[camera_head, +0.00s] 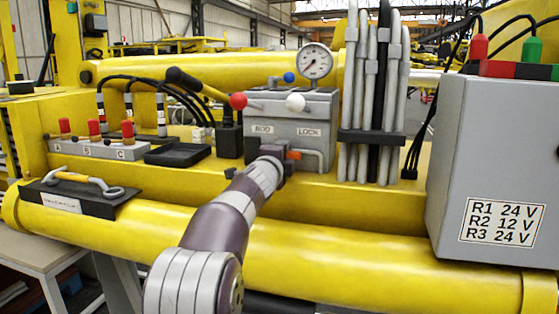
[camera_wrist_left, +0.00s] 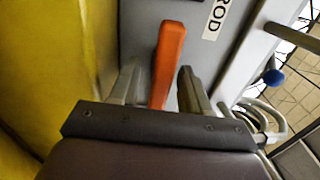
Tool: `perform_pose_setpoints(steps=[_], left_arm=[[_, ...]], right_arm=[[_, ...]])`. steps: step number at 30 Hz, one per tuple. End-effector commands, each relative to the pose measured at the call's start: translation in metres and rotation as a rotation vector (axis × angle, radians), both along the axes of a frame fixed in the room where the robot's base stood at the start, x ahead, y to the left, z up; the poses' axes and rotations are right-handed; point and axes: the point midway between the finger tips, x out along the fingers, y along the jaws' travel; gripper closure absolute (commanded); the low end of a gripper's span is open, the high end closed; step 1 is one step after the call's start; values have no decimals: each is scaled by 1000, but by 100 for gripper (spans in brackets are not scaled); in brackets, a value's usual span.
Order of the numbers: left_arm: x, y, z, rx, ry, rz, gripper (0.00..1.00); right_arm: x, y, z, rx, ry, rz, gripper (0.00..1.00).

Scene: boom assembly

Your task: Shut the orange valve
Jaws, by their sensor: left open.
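The orange valve handle (camera_head: 293,155) sticks out low on the front of the grey valve block (camera_head: 318,108), under labels reading ROD and LOCK. My left gripper (camera_head: 277,157) is at the block's front, right at the handle, and its fingers are largely hidden by my wrist in the head view. In the left wrist view the orange handle (camera_wrist_left: 168,50) stands between the two fingers of my open left gripper (camera_wrist_left: 158,90). A gap shows between the handle and the right finger; contact with the left finger cannot be told. My right gripper is not in view.
A pressure gauge (camera_head: 315,61), a red-knobbed lever (camera_head: 238,101) and a white knob (camera_head: 296,102) sit on or near the block. Grey hoses (camera_head: 370,110) rise to its right, beside a grey electrical box (camera_head: 490,160). A yellow cylinder (camera_head: 350,265) runs across the front.

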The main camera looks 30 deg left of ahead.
Motion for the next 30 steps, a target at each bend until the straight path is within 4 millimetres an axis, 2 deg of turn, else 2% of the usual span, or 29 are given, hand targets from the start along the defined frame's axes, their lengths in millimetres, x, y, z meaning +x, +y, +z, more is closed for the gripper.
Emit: perform_pose_setpoints(steps=[4, 7, 12, 15, 20, 30], left_arm=[[-23, -6, -3, 1, -4, 1, 53], [-48, -12, -3, 2, -3, 1, 53], [-90, -22, -1, 0, -2, 1, 53], [-108, -26, 0, 0, -1, 1, 53], [-120, -29, -1, 1, 1, 0, 53], [-121, -29, -1, 1, 1, 0, 53]], right_arm=[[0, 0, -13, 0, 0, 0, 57], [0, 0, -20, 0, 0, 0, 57], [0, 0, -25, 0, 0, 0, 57], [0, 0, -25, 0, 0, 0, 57], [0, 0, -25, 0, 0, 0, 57], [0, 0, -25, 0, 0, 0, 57]])
